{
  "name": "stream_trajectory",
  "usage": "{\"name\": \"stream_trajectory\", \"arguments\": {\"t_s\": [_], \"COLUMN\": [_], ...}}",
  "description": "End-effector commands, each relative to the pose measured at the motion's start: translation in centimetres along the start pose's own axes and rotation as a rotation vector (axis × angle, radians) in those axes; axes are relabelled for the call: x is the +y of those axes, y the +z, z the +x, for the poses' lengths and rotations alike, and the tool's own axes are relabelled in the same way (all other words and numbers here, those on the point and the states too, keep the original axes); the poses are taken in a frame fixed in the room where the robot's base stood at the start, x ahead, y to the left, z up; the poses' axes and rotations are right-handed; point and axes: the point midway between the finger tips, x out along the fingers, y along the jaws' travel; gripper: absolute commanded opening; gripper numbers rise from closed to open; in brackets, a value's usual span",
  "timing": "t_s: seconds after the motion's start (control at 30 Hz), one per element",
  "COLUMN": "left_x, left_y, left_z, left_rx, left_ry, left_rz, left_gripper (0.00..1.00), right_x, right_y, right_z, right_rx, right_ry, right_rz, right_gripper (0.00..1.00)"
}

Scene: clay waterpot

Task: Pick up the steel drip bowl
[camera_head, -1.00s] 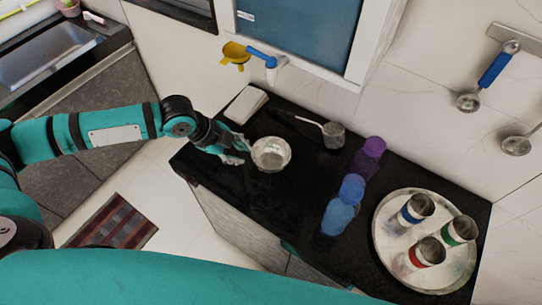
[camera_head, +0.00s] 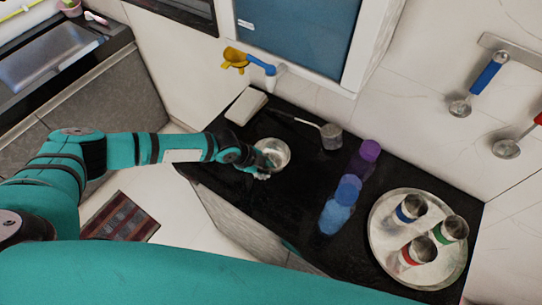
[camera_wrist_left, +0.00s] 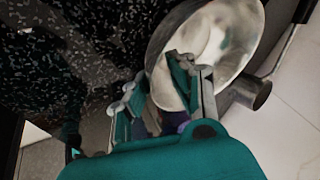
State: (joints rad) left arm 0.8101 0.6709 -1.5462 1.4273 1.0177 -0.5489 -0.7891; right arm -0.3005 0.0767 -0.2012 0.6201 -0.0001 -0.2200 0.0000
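The steel drip bowl (camera_head: 277,150) sits on the black counter near its left end, open side up. My left gripper (camera_head: 262,166) is at the bowl's left, near rim. In the left wrist view, the bowl (camera_wrist_left: 232,40) fills the upper right. There my left gripper (camera_wrist_left: 155,88) has its fingers apart, with one finger over the bowl's inside and the other outside, the rim between them. Whether either finger touches the bowl's wall cannot be told. My right gripper is not in view.
A blue bottle (camera_head: 338,212) and a purple one (camera_head: 364,158) stand to the right. A round tray (camera_head: 380,245) holds metal cups. The counter's front edge is close.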

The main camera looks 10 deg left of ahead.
Motion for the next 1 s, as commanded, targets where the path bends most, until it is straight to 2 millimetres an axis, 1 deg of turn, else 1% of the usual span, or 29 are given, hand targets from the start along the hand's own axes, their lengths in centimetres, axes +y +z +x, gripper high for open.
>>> {"name": "stream_trajectory", "arguments": {"t_s": [0.23, 0.27, 0.4, 0.43, 0.87, 1.0], "left_x": [0.03, 0.03, 0.01, 0.01, -0.07, -0.29], "left_y": [0.06, 0.06, 0.06, 0.06, 0.02, -0.21], "left_z": [0.3, 0.29, 0.28, 0.27, 0.19, -0.25], "left_rx": [-0.001, -0.001, -0.001, -0.001, 0.0, 0.001], "left_ry": [0.0, 0.0, 0.0, 0.0, -0.001, -0.002], "left_rz": [0.0, 0.0, 0.0, 0.0, 0.0, 0.0], "left_gripper": [0.22, 0.2, 0.02, 0.0, 0.0, 0.0], "right_x": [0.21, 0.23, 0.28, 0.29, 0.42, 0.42], "right_y": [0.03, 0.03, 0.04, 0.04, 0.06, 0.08], "right_z": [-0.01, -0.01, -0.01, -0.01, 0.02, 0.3], "right_rx": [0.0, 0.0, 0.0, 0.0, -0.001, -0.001], "right_ry": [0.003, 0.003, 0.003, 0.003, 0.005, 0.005], "right_rz": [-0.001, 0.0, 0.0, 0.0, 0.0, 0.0], "right_gripper": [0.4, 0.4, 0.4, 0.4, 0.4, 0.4]}}
